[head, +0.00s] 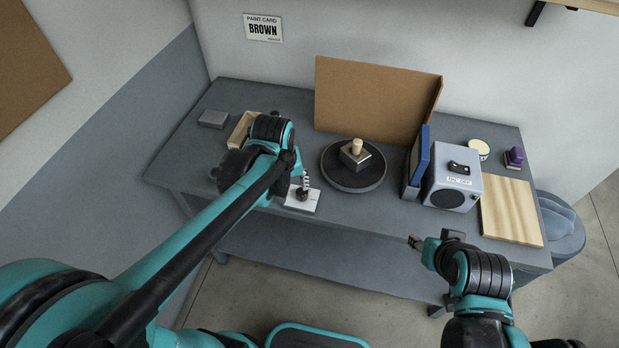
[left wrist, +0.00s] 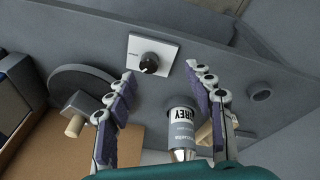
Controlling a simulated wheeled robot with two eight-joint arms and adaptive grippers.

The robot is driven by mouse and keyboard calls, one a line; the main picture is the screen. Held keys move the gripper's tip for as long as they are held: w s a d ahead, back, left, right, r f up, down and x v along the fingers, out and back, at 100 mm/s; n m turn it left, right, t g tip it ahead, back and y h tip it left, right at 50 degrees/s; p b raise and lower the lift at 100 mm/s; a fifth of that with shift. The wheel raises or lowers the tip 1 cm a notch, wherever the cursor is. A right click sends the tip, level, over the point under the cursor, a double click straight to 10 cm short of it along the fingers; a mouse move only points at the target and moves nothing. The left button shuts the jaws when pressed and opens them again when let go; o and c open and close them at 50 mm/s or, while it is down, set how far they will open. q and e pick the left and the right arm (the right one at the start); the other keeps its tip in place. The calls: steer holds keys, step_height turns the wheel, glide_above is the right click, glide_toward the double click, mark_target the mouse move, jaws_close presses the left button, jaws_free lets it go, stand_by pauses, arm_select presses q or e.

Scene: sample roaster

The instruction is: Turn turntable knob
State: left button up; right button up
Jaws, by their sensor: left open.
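The turntable knob is a black knob on a white plate (head: 303,199), near the table's front edge; in the left wrist view the knob (left wrist: 149,63) shows above and between my fingertips. My left gripper (head: 303,181) is open over the plate, and its fingertips partly cover the knob in the head view. In the left wrist view my left gripper (left wrist: 160,76) has its fingers spread, with the knob apart from them. The round dark turntable (head: 353,184) carries a metal block with a wooden peg (head: 356,147). My right gripper (head: 425,246) hangs off the table's front edge, its jaws unclear.
A can labelled grey (left wrist: 181,118) shows between my left fingers in the left wrist view. A brown panel (head: 372,96) stands behind the turntable. A blue panel (head: 416,160), a grey on/off box (head: 452,183) and a wooden board (head: 511,210) are at right.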

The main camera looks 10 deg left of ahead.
mark_target(302, 191)
arm_select(q)
steer(key=w+n+p, duration=0.1)
steer(key=w, duration=0.1)
steer(key=w+d+n+g+p, duration=0.1)
steer(key=w+p, duration=0.1)
steer(key=w+g+p, duration=0.1)
steer(key=w+p, duration=0.1)
steer(key=shift+d+f+n, duration=0.2)
steer(key=shift+f+n, duration=0.2)
steer(key=shift+f+g+p, duration=0.25)
steer(key=shift+g+p, duration=0.05)
steer(key=shift+w+d+f, duration=0.1)
steer(key=shift+w+f, duration=0.05)
steer(key=shift+f, duration=0.15)
step_height(302, 191, down, 8)
steer(key=shift+r+b, duration=0.2)
steer(key=shift+b, duration=0.9)
arm_select(e)
step_height(302, 191, up, 5)
steer(key=shift+w+d+f, duration=0.1)
steer(key=shift+f, duration=0.05)
arm_select(q)
steer(key=c, duration=1.2)
